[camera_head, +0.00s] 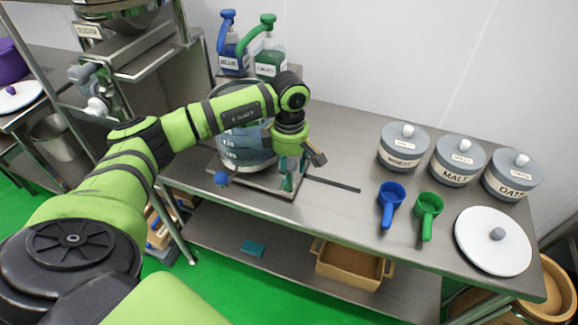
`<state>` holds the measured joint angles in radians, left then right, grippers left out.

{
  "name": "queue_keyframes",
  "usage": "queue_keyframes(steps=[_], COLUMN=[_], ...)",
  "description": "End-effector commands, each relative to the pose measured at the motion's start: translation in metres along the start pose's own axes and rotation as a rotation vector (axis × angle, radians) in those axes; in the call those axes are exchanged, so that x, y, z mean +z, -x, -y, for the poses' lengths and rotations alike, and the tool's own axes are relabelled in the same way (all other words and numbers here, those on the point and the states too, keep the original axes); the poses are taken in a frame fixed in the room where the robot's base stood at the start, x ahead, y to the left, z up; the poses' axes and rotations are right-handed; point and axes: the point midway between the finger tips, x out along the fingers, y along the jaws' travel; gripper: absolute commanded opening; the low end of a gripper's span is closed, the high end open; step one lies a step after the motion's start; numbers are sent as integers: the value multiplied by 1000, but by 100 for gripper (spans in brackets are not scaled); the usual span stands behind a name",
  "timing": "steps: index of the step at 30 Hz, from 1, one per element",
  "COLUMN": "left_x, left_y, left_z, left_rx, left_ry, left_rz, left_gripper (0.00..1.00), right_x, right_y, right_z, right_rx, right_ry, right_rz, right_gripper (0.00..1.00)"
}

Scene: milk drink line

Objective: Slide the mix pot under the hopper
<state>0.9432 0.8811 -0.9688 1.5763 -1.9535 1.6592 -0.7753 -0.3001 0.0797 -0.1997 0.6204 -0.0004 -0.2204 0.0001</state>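A large grey-blue vessel with dark level marks (244,155), which I take to be the mix pot, stands on a flat metal plate (262,186) on the steel bench. My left arm crosses in front of it and hides much of its upper part. A metal funnel-shaped vessel, seemingly the hopper (130,18), is at the top left above a steel stand, cut by the frame edge. My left gripper (288,180) points down at the pot's front right side. I cannot tell whether its fingers touch the pot or are closed. My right gripper is out of view.
A blue ball knob (221,179) is at the plate's front left. A dark strip (332,184) lies to the right. Blue (391,200) and green scoops (428,211), lidded canisters (456,162) and a white lid (492,248) occupy the bench's right. Pump bottles (270,64) stand behind.

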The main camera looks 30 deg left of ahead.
Motion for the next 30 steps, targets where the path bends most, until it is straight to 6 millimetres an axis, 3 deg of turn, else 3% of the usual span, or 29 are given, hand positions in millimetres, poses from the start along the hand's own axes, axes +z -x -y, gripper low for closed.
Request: queue_keyframes(steps=[30], left_x=[-1], left_y=[71], left_z=[0], left_rx=[1], left_ry=[0], left_rz=[-1], left_gripper=[49], right_x=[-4], right_y=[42], right_z=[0], right_rx=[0], right_ry=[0], right_rz=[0], right_gripper=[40])
